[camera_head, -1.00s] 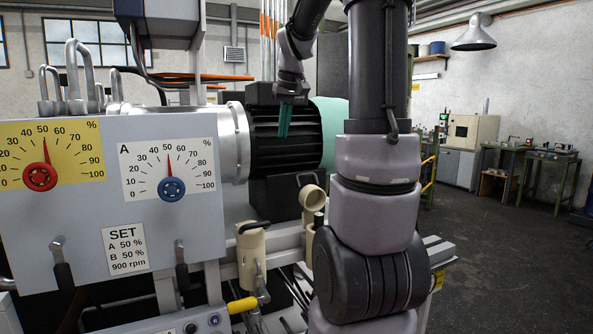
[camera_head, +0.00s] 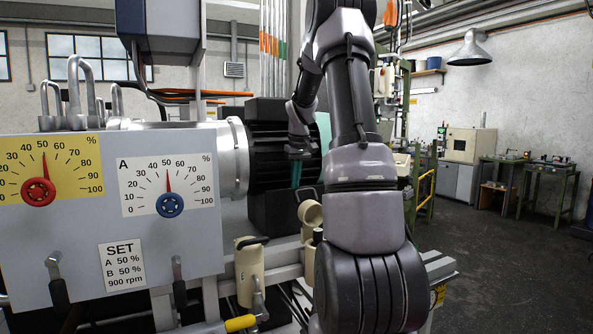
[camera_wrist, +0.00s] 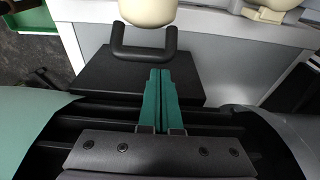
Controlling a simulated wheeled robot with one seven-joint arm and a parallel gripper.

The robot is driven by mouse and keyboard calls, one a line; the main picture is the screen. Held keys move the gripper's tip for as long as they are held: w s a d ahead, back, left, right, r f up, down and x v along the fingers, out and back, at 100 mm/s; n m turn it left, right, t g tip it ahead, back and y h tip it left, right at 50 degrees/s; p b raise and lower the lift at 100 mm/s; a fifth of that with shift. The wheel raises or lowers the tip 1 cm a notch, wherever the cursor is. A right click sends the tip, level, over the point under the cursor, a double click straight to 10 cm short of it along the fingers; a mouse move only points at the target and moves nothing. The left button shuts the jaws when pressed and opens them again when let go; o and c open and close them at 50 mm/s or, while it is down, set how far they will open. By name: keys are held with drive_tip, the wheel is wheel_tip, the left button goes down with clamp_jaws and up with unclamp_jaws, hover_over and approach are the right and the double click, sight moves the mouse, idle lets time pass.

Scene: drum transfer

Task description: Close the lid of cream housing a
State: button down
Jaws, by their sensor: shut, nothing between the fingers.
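Two cream housings stand at the front of the machine. One housing (camera_head: 249,278) has a black handle across its closed-looking top. The other (camera_head: 318,237) stands to its right, partly hidden by my arm, with its round cream lid (camera_head: 310,212) tilted up and a black handle behind it. I cannot read which is housing a. In the wrist view the raised lid (camera_wrist: 147,9) and its black bar handle (camera_wrist: 144,51) lie just beyond my fingertips. My gripper (camera_head: 296,184), with teal fingers, is shut and empty above and behind this lid. The fingertips (camera_wrist: 160,72) appear apart from the handle.
The black finned motor (camera_head: 270,160) with its teal end stands right behind my gripper. The grey panel (camera_head: 85,220) with dials and levers fills the left. A yellow-handled lever (camera_head: 240,323) sticks out below the housings. Open floor (camera_head: 500,260) lies to the right.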

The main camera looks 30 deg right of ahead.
drive_tip(key=shift+w+f, duration=0.1)
drive_tip(key=shift+f, duration=0.5)
drive_tip(key=shift+s+r+t, duration=0.2)
drive_tip(key=shift+s+t, duration=0.2)
drive_tip(key=shift+s, duration=0.05)
drive_tip(key=shift+s, duration=0.1)
